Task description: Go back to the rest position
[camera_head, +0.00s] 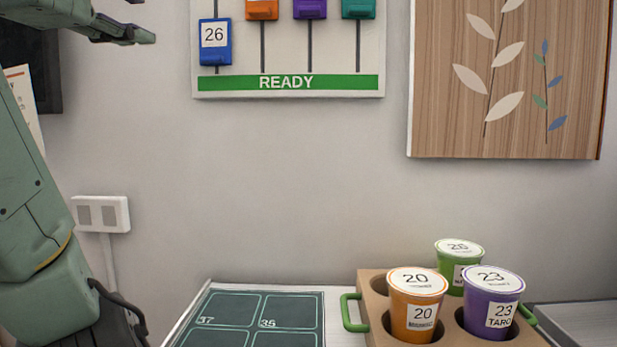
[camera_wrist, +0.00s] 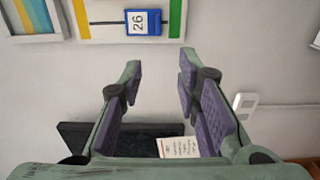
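My gripper (camera_wrist: 160,75) is open and empty in the wrist view, its two purple-padded fingers apart in front of the wall. In the head view part of my gripper (camera_head: 140,38) shows at the top left, cut off by the frame edge. It is raised to the left of the READY board (camera_head: 288,90) and well above the counter. My green arm runs up the left side of the head view.
A blue slider (camera_head: 215,42) marked 26 is low on the board; orange, purple and teal sliders sit higher. A carrier (camera_head: 372,286) holds orange (camera_head: 412,312), purple (camera_head: 490,305) and green (camera_head: 446,272) cups. A dark numbered mat (camera_head: 262,325) is bare. A wood panel (camera_head: 508,80) hangs right.

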